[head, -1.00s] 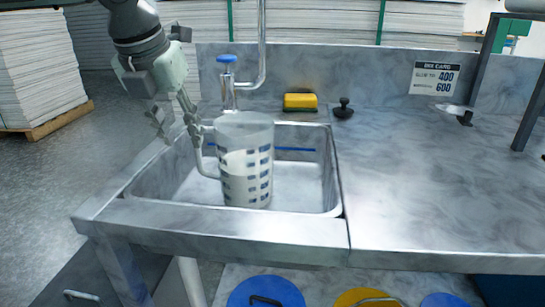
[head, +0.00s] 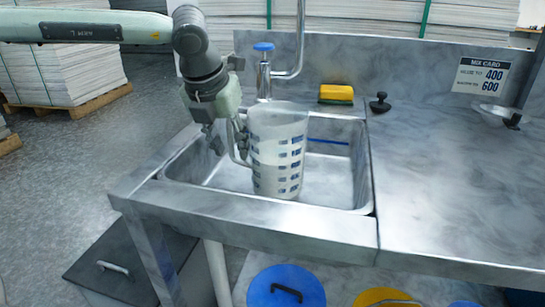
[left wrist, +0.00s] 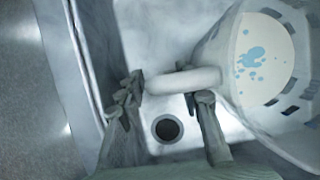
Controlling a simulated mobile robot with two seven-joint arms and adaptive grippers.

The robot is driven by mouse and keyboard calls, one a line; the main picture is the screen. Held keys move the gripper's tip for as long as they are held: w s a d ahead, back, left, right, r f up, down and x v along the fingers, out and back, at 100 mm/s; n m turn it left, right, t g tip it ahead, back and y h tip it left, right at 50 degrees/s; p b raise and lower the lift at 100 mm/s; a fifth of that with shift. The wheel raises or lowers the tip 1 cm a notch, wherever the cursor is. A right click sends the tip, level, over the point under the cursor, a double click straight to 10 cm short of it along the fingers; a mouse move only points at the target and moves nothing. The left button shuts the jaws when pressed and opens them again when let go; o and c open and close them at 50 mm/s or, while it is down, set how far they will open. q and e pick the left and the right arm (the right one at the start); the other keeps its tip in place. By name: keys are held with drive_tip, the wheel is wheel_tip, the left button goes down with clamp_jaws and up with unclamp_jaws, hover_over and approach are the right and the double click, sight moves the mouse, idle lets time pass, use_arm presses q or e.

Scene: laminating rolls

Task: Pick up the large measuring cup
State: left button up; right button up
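The large measuring cup (head: 277,150) is a tall translucent jug with dark blue marks, standing upright in the steel sink (head: 335,185). Its handle points left. In the left wrist view, the cup (left wrist: 225,75) fills the right side, and a pale round area with blue patches shows inside it. My left gripper (head: 228,140) is at the handle side of the cup, pointing down. Its fingers (left wrist: 165,100) are apart, with the pale handle (left wrist: 183,80) across the gap near the fingertips. I cannot tell whether a finger touches it. My right gripper is not in view.
A blue-topped tap (head: 263,70) stands behind the cup. A yellow sponge (head: 336,94) and a black knob-like item (head: 379,103) lie on the back ledge. The counter (head: 460,180) to the right is mostly clear. A drain hole (left wrist: 167,129) shows below the fingers.

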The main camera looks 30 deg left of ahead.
use_arm(q)
clamp_jaws()
drive_tip(key=shift+r, duration=0.15)
idle(0.4)
